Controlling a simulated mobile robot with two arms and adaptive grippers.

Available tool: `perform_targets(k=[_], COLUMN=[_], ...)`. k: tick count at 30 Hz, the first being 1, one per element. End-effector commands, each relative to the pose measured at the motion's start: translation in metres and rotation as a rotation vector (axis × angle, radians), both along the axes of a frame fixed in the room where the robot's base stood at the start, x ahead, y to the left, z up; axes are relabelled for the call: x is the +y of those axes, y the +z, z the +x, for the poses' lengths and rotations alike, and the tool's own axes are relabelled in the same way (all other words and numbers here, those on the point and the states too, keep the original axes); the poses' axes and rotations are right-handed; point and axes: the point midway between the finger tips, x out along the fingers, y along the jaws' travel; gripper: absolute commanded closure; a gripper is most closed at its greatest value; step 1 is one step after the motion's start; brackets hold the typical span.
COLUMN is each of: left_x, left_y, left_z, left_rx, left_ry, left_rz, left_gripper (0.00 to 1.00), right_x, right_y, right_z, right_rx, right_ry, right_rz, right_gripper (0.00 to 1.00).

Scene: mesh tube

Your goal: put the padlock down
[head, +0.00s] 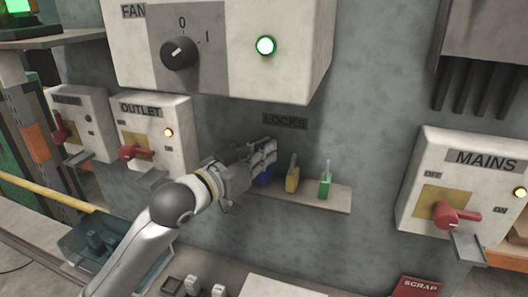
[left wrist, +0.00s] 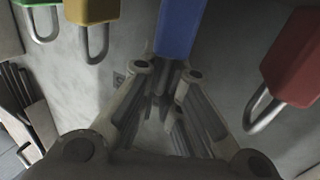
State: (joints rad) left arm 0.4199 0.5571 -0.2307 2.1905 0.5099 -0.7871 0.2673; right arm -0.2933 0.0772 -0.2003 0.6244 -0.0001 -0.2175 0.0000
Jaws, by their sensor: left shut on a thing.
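My left gripper (head: 266,152) is at the small shelf (head: 339,199) under the LOCKS label, shut on a blue padlock (head: 264,178). The gripper hides most of that padlock in the head view. In the left wrist view the blue padlock (left wrist: 181,28) shows at the top middle, at the fingers. Whether it touches the shelf I cannot tell. My right gripper is not in view.
A yellow padlock (head: 292,180) and a green padlock (head: 325,184) stand on the shelf, right of the gripper. A red padlock (left wrist: 294,62) is close by in the left wrist view. The FAN box (head: 222,45) overhangs above; the OUTLET box (head: 157,135) and MAINS box (head: 462,190) flank the shelf.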

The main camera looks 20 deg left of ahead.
Motion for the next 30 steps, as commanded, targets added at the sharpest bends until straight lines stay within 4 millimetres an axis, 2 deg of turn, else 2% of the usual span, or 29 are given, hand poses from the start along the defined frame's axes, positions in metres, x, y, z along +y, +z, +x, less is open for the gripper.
perform_targets(k=[6,7,12,23,26,30], left_x=[0.000,0.000,0.000,0.000,0.005,0.014], left_y=[-0.003,-0.003,-0.002,0.001,-0.002,-0.004], left_z=[0.000,0.000,0.000,-0.001,-0.009,-0.031], left_rx=[0.000,0.000,0.001,0.000,0.000,0.000], left_ry=[0.000,0.000,0.000,0.000,0.001,0.000], left_rz=[0.000,0.000,0.000,0.000,0.001,0.004], left_gripper=[1.00,0.92,0.73,0.73,0.73,0.73], right_x=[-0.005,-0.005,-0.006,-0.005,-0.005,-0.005], right_y=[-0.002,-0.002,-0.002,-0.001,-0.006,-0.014], right_z=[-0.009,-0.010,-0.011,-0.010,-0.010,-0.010], right_rx=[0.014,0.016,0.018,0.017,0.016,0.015], right_ry=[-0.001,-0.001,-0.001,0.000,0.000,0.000], right_rz=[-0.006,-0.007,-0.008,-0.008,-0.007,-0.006], right_gripper=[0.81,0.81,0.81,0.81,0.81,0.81])
